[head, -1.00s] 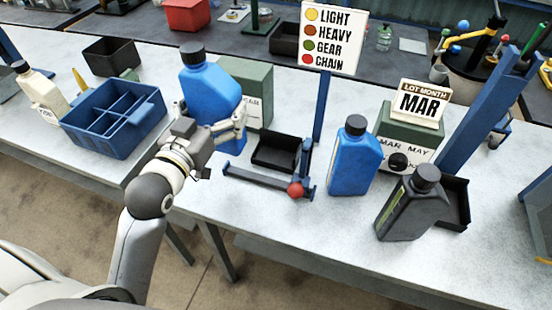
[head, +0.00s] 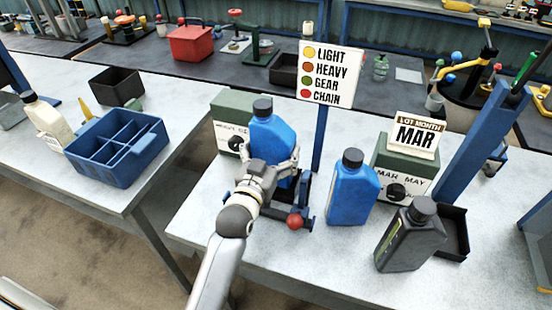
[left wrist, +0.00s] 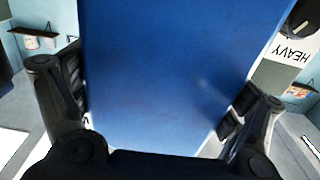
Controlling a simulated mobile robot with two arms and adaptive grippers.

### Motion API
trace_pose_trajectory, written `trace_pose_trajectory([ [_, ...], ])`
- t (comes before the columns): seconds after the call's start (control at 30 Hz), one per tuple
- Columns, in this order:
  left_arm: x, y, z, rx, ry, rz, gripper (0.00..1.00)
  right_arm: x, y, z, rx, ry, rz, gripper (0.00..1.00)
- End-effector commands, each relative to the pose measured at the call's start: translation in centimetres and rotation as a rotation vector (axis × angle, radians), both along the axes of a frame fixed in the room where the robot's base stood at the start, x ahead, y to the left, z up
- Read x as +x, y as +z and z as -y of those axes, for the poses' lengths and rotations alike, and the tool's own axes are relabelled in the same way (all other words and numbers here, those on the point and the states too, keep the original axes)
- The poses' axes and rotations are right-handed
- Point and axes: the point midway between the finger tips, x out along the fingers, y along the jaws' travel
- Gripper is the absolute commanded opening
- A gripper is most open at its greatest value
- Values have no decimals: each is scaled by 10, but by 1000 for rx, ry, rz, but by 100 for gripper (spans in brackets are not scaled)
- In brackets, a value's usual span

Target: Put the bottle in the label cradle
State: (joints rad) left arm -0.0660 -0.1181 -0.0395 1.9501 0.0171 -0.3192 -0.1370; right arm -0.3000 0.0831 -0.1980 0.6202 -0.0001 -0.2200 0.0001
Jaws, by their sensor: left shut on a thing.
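My left gripper (head: 267,171) is shut on a blue bottle (head: 271,135) with a dark cap, which looks roughly upright. The label cradle, seemingly the low black-and-blue fixture with a red ball knob (head: 295,222), is mostly hidden behind the gripper and bottle. The bottle's base is hidden, so I cannot tell whether it touches the cradle. In the left wrist view the blue bottle (left wrist: 180,75) fills the middle, with dark fingers on both sides. My right gripper is not in view.
A second blue bottle (head: 351,190) and a dark grey bottle (head: 411,236) stand to the right. Behind are a green dial box (head: 228,120) and a sign post (head: 321,140). A blue divided crate (head: 117,150) stands on the left table, across a gap.

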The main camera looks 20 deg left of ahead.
Motion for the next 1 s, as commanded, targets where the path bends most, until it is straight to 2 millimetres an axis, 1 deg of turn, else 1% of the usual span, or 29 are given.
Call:
trace_pose_trajectory([
  [0.03, 2, 4, 1, 0, 0, 12, 33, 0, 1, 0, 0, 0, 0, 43],
  [0.17, 5, -2, 4, -1, 0, 11, 33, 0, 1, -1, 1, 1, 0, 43],
  [0.33, 6, -23, 6, 0, 0, 7, 33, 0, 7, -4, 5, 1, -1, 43],
  [0.43, 6, -31, 6, 1, 0, 10, 33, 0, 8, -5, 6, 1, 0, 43],
  [0.87, 6, -37, 5, 0, 0, 11, 33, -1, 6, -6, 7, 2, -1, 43],
  [0.9, 5, -41, 5, 0, 0, 1, 96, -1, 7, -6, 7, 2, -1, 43],
  [0.93, 5, -41, 5, 0, 0, 0, 100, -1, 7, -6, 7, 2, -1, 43],
  [1.0, 5, -41, 5, 0, 0, 0, 100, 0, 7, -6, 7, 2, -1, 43],
])
